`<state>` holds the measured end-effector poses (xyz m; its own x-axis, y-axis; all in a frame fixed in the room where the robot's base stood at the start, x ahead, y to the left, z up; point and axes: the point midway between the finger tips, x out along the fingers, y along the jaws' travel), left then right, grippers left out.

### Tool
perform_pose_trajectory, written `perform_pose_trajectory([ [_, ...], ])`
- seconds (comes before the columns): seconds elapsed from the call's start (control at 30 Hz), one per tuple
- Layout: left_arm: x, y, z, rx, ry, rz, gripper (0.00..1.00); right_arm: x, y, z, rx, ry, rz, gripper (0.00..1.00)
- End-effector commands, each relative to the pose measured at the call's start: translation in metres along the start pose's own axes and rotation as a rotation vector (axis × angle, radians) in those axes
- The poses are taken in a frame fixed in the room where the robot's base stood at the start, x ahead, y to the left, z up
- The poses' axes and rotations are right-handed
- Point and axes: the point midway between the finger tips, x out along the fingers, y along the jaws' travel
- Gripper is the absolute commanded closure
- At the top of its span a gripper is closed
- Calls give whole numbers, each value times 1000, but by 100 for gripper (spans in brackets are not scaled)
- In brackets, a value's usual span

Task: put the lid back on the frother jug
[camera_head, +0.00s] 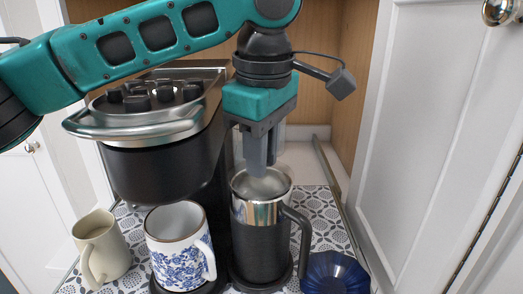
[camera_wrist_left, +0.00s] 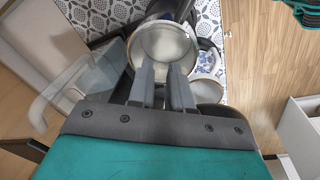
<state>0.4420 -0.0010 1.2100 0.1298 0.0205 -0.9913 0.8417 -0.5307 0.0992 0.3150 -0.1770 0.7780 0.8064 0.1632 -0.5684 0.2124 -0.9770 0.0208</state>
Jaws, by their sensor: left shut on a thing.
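The frother jug (camera_head: 262,245) stands upright, with a black body, a steel upper band and a black handle on its right. My left gripper (camera_head: 259,172) comes down from above, its fingers pointing at the jug's mouth. It is shut on the pale, see-through lid (camera_head: 273,187), which lies at the level of the jug's rim. In the left wrist view, the fingertips of the left gripper (camera_wrist_left: 162,70) meet the round lid (camera_wrist_left: 164,42) over the jug. I cannot tell whether the lid is fully seated or just above the rim. My right gripper is not in view.
A coffee machine (camera_head: 160,155) stands behind on the left. A blue-patterned mug (camera_head: 174,250) and a cream pitcher (camera_head: 103,250) stand left of the jug. A dark blue fluted bowl (camera_head: 334,275) is at its right. A clear container (camera_wrist_left: 75,85) shows in the wrist view. A white door (camera_head: 425,130) bounds the right.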

Motion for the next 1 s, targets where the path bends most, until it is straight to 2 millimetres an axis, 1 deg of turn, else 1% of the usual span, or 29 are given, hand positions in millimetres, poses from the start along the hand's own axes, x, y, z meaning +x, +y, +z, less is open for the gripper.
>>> perform_pose_trajectory([
  [0.4,0,0,0,0,1,0,100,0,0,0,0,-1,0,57],
  [0.43,0,0,0,0,1,0,79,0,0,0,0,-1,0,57],
  [0.5,0,0,0,0,0,0,72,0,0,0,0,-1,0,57],
  [0.7,0,0,0,0,0,0,53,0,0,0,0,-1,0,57],
  [0.73,0,0,0,0,0,0,51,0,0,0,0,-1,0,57],
  [0.9,0,0,0,0,0,0,50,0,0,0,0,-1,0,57],
  [1.0,0,0,0,0,0,0,41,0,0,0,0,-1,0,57],
])
